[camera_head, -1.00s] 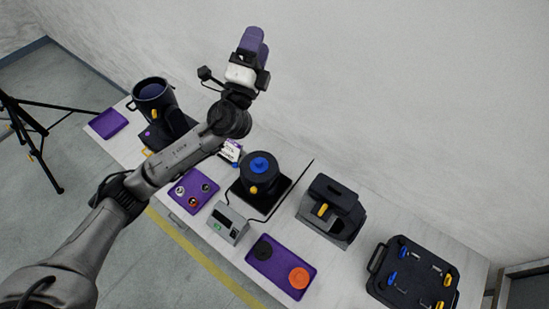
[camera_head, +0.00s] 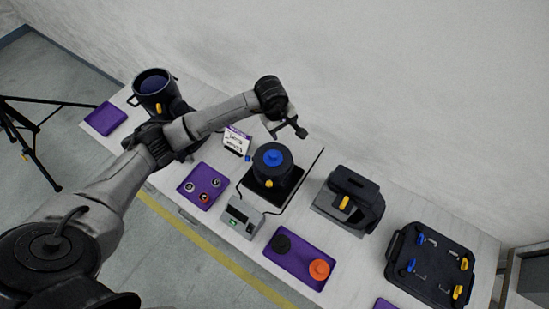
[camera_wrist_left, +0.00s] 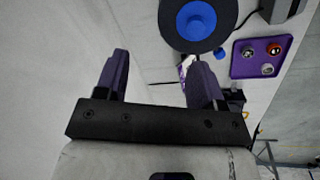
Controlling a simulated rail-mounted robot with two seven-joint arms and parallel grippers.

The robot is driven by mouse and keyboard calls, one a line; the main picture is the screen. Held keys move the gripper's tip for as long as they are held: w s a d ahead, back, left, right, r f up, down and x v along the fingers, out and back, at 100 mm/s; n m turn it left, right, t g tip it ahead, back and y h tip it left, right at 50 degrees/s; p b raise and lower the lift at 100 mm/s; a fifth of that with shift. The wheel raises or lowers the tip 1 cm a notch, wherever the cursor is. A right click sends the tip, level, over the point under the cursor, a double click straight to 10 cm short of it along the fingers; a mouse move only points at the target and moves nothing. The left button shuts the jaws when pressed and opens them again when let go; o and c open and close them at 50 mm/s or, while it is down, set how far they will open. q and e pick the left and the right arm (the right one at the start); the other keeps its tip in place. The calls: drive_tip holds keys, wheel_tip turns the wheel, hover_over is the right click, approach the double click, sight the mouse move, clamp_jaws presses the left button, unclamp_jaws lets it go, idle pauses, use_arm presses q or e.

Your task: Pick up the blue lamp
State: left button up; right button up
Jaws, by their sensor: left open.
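A round black unit with a blue disc on top (camera_head: 274,158) stands on a black base mid-table; it shows at the top of the left wrist view (camera_wrist_left: 197,20). I cannot tell whether this or another part is the blue lamp. A small blue piece (camera_head: 248,158) lies beside it, near a printed card. My left gripper (camera_wrist_left: 158,62) is open and empty in the left wrist view, its purple fingers apart. In the head view its wrist end hangs above the table's back edge, behind the blue-topped unit; the fingers are not clear there. My right gripper is not in view.
A purple tray (camera_head: 186,191) holds small round parts, one red. Another purple tray (camera_head: 290,262) holds a black and an orange disc. A grey box (camera_head: 240,216), a black handled unit (camera_head: 352,200), a black case (camera_head: 395,253) and a black can (camera_head: 152,90) also stand on the table.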

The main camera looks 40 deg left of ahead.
sight(273, 153)
use_arm(q)
drive_tip(key=s+f+m, duration=0.1)
drive_tip(key=f, duration=0.2)
drive_tip(key=s+a+f+m+g+y+p, duration=0.1)
drive_tip(key=f, duration=0.2)
drive_tip(key=s+f+m+g, duration=0.1)
drive_tip(key=f, duration=0.2)
drive_tip(key=shift+a+m, duration=0.3)
drive_tip(key=shift+a, duration=0.05)
drive_tip(key=shift+f+p, duration=0.35)
drive_tip(key=shift+p, duration=0.15)
drive_tip(key=f+p, duration=0.1)
drive_tip(key=f, duration=0.2)
drive_tip(key=shift+d+f, duration=0.15)
drive_tip(key=shift+d, duration=0.05)
drive_tip(key=shift+f, duration=0.6)
drive_tip(key=shift+a, duration=0.1)
clamp_jaws()
